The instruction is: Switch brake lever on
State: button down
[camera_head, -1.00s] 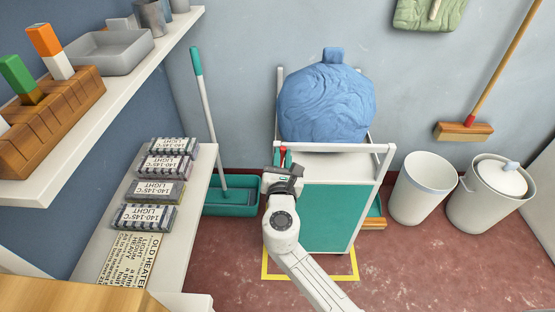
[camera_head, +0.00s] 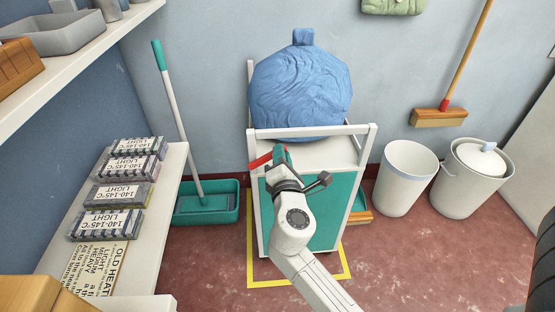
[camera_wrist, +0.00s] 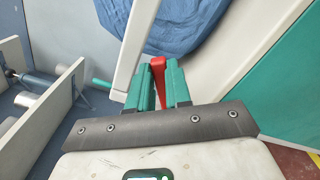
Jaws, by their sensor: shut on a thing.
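The red brake lever (camera_head: 260,160) is at the upper left of the white and green cart (camera_head: 345,205), by its white frame. It also shows in the wrist view (camera_wrist: 158,72), between the two green fingers. My gripper (camera_head: 280,153) is shut on the lever. In the wrist view the gripper (camera_wrist: 158,85) has a finger on each side of the red handle. The lever's lower part and its pivot are hidden by my gripper and arm. In the head view the lever's visible end points left and slightly down.
A blue bundle (camera_head: 300,90) sits on top of the cart. Two white bins (camera_head: 405,180) stand at the right. Red floor is free at the front right.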

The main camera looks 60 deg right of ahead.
jog(key=shift+s+d+f+m+b, duration=0.1)
jog(key=shift+s+f+m+b, duration=0.05)
jog(key=shift+f+m+b, duration=0.2)
dwell(0.3)
jog(key=c, duration=1)
grip_release()
jog(key=shift+c, duration=0.2)
jog(key=v, duration=1)
jog(key=shift+s+a+p, duration=0.3)
